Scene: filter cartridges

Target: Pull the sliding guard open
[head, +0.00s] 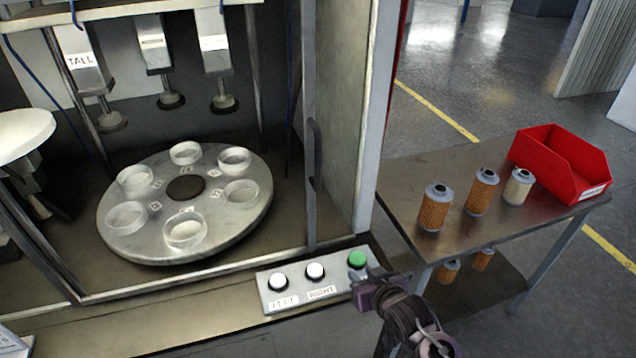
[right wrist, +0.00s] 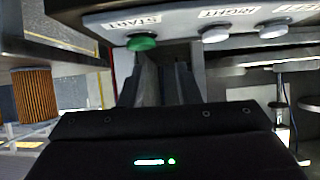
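The machine's guard has a grey upright frame (head: 309,220) at the right of the front opening, with a dark vertical bar handle (head: 316,155) on it. I cannot tell whether a clear pane covers the opening. My right gripper (head: 368,291) is below and right of the handle, apart from it, close to the green button (head: 357,259) of the control panel. In the right wrist view, its two dark fingers (right wrist: 160,88) stand apart with a gap and hold nothing I can see. The green button (right wrist: 142,43) shows beyond them. My left gripper is out of view.
Inside the machine is a round turntable (head: 185,248) with several clear cups, under hanging press heads. The control panel (head: 295,302) also has two white buttons. At right, a metal table (head: 400,189) carries filter cartridges (head: 435,208) and a red bin (head: 560,160).

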